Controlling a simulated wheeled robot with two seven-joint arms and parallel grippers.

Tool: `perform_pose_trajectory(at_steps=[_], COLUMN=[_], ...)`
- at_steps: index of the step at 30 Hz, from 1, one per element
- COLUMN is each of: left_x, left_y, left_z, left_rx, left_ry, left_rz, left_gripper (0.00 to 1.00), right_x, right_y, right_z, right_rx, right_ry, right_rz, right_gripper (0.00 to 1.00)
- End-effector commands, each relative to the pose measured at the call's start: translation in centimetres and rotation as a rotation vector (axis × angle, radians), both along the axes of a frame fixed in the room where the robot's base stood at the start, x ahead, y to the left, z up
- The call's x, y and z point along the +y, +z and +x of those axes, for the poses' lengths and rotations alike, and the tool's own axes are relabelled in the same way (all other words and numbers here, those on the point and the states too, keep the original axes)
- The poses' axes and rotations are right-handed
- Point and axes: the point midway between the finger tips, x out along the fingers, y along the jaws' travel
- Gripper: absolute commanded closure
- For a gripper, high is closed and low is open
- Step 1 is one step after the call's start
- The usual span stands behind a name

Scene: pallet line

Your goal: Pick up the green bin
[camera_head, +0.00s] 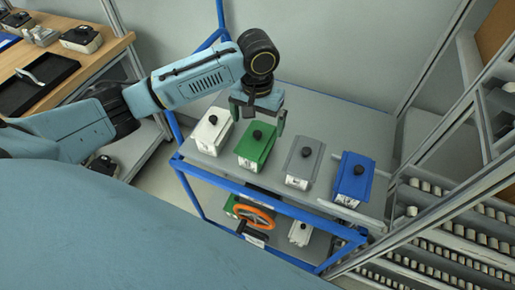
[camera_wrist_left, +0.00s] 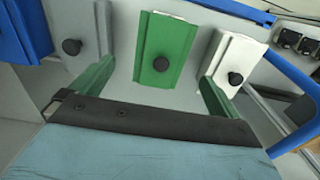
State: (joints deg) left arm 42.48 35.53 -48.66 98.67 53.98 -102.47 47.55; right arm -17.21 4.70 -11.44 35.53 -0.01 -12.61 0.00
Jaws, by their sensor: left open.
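The green bin (camera_head: 257,147) stands on the top shelf of a blue-framed cart, between a white bin and a grey bin. It has a black knob on its lid. My left gripper (camera_head: 258,118) is open and empty, above and just behind the green bin in the head view. In the left wrist view the green bin (camera_wrist_left: 165,48) lies ahead, between and beyond the two green fingers (camera_wrist_left: 155,90), apart from them. My right gripper is not in view.
The white bin (camera_head: 212,128), grey bin (camera_head: 302,160) and blue bin (camera_head: 353,178) share the cart's grey top shelf (camera_head: 335,122). An orange ring (camera_head: 254,216) and more bins sit below. A rack with many small parts (camera_head: 450,235) stands at right; a wooden table (camera_head: 100,55) is at left.

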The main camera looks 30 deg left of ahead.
Motion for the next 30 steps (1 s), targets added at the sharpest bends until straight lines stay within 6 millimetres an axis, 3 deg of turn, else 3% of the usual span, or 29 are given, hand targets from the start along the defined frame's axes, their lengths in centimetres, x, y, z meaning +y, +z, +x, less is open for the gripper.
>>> perform_pose_trajectory(at_steps=[6,14,21,30], left_x=[0.0,0.1,0.5,0.5], left_y=[-4.2,-6.1,-9.6,-10.7], left_z=[0.0,0.3,1.1,1.1], left_rx=[0.002,-0.001,0.000,-0.003], left_ry=[-0.002,-0.002,-0.004,-0.004], left_rz=[-0.001,-0.001,0.000,-0.002], left_gripper=[0.00,0.00,0.00,0.00], right_x=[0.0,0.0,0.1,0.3], right_y=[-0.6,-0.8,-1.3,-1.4], right_z=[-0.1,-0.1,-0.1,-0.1], right_rx=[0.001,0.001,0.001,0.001], right_ry=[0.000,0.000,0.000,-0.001], right_rz=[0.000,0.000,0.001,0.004], right_gripper=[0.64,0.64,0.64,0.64])
